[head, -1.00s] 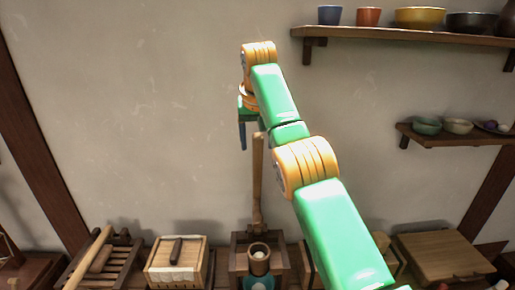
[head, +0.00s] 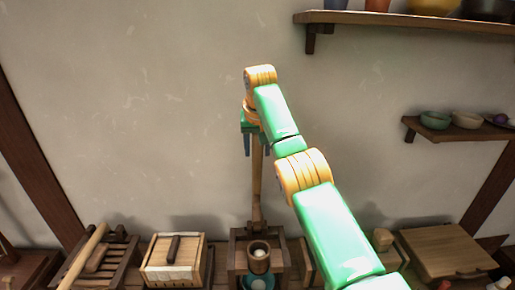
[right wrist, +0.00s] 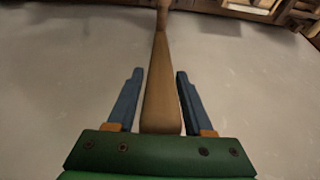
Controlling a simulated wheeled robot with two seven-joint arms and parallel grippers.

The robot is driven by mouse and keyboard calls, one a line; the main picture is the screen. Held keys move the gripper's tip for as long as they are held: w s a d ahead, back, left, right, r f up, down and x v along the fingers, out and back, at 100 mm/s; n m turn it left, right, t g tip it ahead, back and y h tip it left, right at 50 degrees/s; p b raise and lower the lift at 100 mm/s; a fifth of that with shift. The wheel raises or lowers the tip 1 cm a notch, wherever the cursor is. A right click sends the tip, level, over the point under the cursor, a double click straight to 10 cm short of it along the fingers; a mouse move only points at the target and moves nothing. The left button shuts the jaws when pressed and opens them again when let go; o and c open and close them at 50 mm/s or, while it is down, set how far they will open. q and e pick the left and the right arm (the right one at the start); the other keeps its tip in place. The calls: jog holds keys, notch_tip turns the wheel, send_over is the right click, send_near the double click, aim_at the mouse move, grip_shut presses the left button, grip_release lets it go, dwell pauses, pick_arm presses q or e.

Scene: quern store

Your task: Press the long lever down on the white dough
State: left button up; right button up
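The long wooden lever (head: 257,190) stands upright against the wall, rising from a wooden press (head: 238,262). A wooden cup (head: 259,247) on the press holds a white lump, likely the dough (head: 259,253). My right gripper (head: 257,148) is at the lever's upper end. In the right wrist view the blue fingers of this gripper (right wrist: 159,72) are open on both sides of the lever (right wrist: 161,95), with gaps between. My left gripper is not in view.
A lidded wooden box (head: 172,262) and a slatted rack (head: 100,262) stand left of the press. A wooden board (head: 447,250) lies at right. Shelves (head: 405,20) with bowls are on the wall. A pale blue bowl (head: 257,284) sits below the cup.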

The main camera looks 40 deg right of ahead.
grip_shut()
dwell(1.2)
